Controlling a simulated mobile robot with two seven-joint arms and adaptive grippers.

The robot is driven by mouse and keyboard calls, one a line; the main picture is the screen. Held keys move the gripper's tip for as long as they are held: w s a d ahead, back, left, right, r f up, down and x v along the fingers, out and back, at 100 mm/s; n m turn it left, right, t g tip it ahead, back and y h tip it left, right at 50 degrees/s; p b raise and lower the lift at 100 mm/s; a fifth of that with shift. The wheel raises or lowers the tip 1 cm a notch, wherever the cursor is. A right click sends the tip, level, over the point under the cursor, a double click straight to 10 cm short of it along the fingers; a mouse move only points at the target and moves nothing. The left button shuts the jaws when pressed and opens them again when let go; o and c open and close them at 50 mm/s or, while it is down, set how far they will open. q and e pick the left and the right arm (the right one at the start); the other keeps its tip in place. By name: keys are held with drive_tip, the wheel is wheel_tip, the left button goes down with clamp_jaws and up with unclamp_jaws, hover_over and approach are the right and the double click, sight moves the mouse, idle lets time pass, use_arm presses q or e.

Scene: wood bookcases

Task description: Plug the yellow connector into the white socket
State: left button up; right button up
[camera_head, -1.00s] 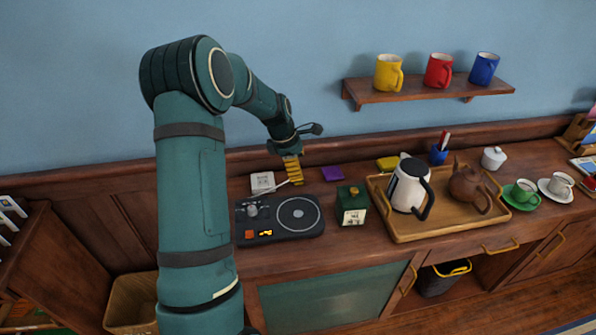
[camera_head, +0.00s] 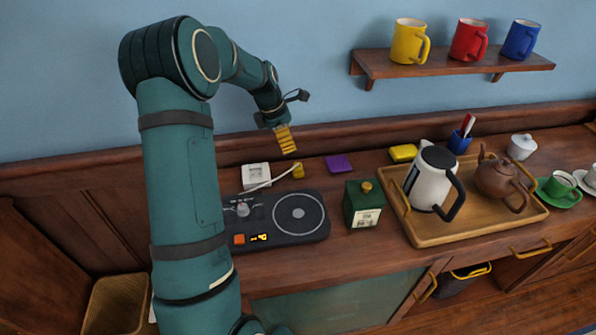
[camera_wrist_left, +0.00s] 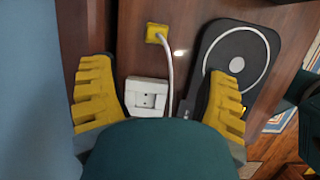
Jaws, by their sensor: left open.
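The yellow connector (camera_head: 298,171) sits on the wooden counter at the end of a pale cable, right of the white socket (camera_head: 256,176). The two are apart. In the left wrist view the connector (camera_wrist_left: 156,33) lies beyond the socket (camera_wrist_left: 146,96), whose face with small holes is visible. My left gripper (camera_head: 287,142) points down above and behind the connector. My right gripper is not in view.
A black turntable-like device (camera_head: 275,219) stands in front of the socket and connector, with the cable passing behind it. A purple pad (camera_head: 339,163), a green canister (camera_head: 363,205) and a wooden tray (camera_head: 428,236) with a kettle (camera_head: 433,180) stand to the right. The wall is close behind.

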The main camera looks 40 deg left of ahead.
sight(298, 165)
use_arm(q)
drive_tip(key=b+x, duration=0.1)
drive_tip(key=x, duration=0.7)
drive_tip(key=shift+w+f+b, duration=0.15)
drive_tip(key=shift+f+b, duration=0.15)
drive_tip(key=shift+b, duration=0.1)
drive_tip(key=b+x, duration=0.1)
drive_tip(key=x, duration=0.4)
drive_tip(key=shift+w+a+f+b, duration=0.1)
drive_tip(key=shift+f+b, duration=0.05)
drive_tip(key=shift+b, duration=0.15)
drive_tip(key=c, duration=1.2)
